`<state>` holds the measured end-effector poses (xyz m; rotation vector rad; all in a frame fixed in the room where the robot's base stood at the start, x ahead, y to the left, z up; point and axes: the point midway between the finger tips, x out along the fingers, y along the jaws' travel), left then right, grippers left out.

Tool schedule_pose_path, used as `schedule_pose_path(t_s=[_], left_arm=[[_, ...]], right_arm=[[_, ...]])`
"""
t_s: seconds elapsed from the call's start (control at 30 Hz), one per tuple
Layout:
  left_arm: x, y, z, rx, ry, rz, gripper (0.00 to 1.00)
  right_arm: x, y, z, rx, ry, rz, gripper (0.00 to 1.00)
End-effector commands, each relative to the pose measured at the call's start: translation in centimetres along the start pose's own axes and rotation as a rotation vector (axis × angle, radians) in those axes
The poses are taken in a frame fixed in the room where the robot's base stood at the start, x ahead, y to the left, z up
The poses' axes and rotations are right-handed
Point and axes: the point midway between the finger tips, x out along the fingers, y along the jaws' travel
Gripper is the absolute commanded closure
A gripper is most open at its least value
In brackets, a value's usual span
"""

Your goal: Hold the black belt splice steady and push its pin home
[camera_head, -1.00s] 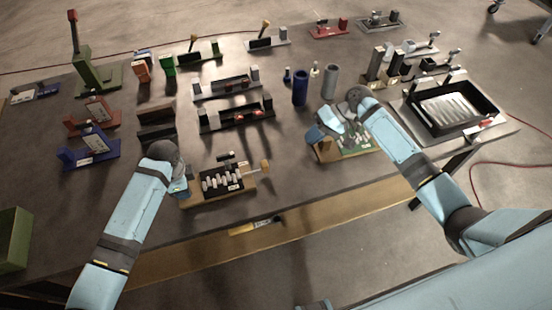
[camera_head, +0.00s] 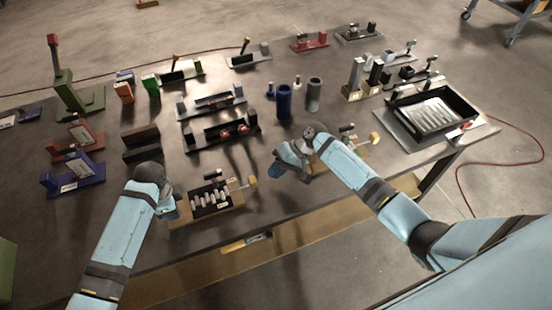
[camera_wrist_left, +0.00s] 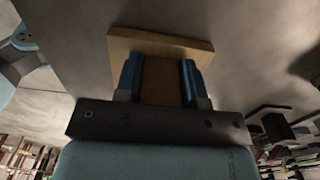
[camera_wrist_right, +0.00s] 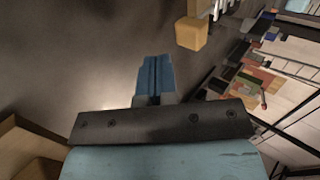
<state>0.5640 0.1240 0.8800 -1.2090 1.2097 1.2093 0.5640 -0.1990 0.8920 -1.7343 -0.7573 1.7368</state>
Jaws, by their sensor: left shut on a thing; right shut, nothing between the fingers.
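The black belt splice (camera_head: 208,203) is a wooden base with a black bed holding several pale rollers, at the front middle of the table. Its pin has a thin rod and a tan knob (camera_head: 252,182) standing out on the right. My left gripper (camera_head: 174,210) is shut on the left end of the base; the left wrist view shows a tan block (camera_wrist_left: 161,80) between its fingers. My right gripper (camera_head: 277,170) is shut and empty, right of the knob and apart from it. In the right wrist view its closed fingers (camera_wrist_right: 154,72) point near a tan block (camera_wrist_right: 191,33).
A similar splice with a tan knob (camera_head: 374,138) lies partly hidden behind my right arm. Blue (camera_head: 284,101) and grey (camera_head: 313,95) cylinders stand behind. A black tray (camera_head: 432,112) is at the right. A yellow-handled tool (camera_head: 240,243) lies at the front edge.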

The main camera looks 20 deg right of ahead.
Motion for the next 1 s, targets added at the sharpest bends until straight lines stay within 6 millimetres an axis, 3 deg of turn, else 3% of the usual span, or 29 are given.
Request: schedule_pose_path(t_s=[0.1, 0.3, 0.77, 1.0], left_arm=[[-0.1, 0.0, 0.0, 0.0, 0.0, -0.001, 1.0], [-0.1, 0.0, 0.0, 0.0, 0.0, -0.001, 1.0], [-0.1, 0.0, 0.0, 0.0, 0.0, -0.001, 1.0], [-0.1, 0.0, -0.1, 0.0, 0.001, -0.001, 1.0]], right_arm=[[1.4, -1.5, 0.0, -0.002, 0.001, -0.002, 1.0], [2.6, -2.6, 0.0, -0.001, 0.0, -0.001, 1.0], [3.0, -3.0, 0.0, -0.001, 0.0, -0.001, 1.0], [6.0, -5.7, 0.0, -0.002, -0.001, -0.003, 1.0]])
